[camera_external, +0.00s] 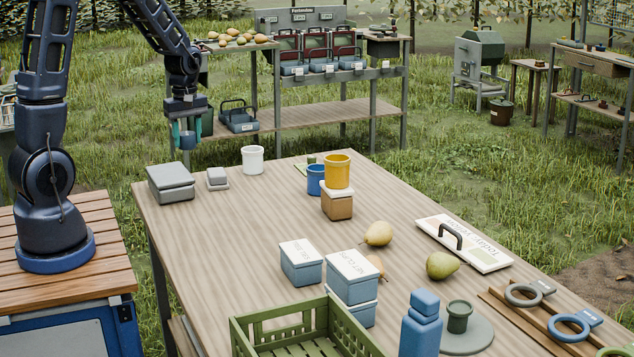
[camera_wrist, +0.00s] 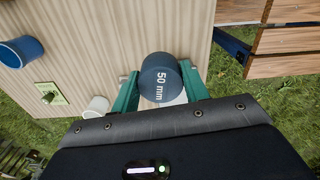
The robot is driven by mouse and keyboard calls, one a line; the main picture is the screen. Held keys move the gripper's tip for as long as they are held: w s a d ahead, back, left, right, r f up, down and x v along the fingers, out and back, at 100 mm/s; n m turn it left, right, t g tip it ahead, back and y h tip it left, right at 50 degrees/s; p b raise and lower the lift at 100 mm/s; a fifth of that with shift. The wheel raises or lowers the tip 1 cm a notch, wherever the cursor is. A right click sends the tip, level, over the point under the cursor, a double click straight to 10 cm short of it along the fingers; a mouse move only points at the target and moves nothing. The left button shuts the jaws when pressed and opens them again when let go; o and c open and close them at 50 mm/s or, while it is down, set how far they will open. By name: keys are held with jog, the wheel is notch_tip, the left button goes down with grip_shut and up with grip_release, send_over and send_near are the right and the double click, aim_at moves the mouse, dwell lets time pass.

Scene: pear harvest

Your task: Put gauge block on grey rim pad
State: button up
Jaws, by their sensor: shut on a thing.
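My gripper (camera_external: 187,146) hangs in the air near the far left of the wooden table, with teal fingers pointing down. It is shut on the gauge block, a dark blue cylinder marked "50 mm" (camera_wrist: 160,78), held between both fingers in the wrist view. The block also shows between the fingers in the external view (camera_external: 188,141). I cannot identify the grey rim pad for certain. A flat round grey disc (camera_external: 478,340) lies at the near right under a dark green cup (camera_external: 459,316). A small grey block on a flat base (camera_external: 217,179) stands near my gripper.
A grey box (camera_external: 171,183), a white cup (camera_external: 252,160), a blue cup (camera_external: 316,181) and a yellow cup on a wooden block (camera_external: 338,171) stand at the far side. Lidded boxes (camera_external: 301,264), pears (camera_external: 442,265) and a green crate (camera_external: 290,332) lie nearer. The left-middle tabletop is clear.

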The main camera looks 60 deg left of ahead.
jog(key=shift+w+a+r, duration=0.1)
jog(key=shift+w+r, duration=0.05)
jog(key=shift+r, duration=0.2)
notch_tip(320, 180, up, 5)
jog(key=n, duration=0.2)
send_over(217, 171)
notch_tip(217, 171, down, 20)
jog(key=shift+f, duration=0.15)
jog(key=o, duration=1)
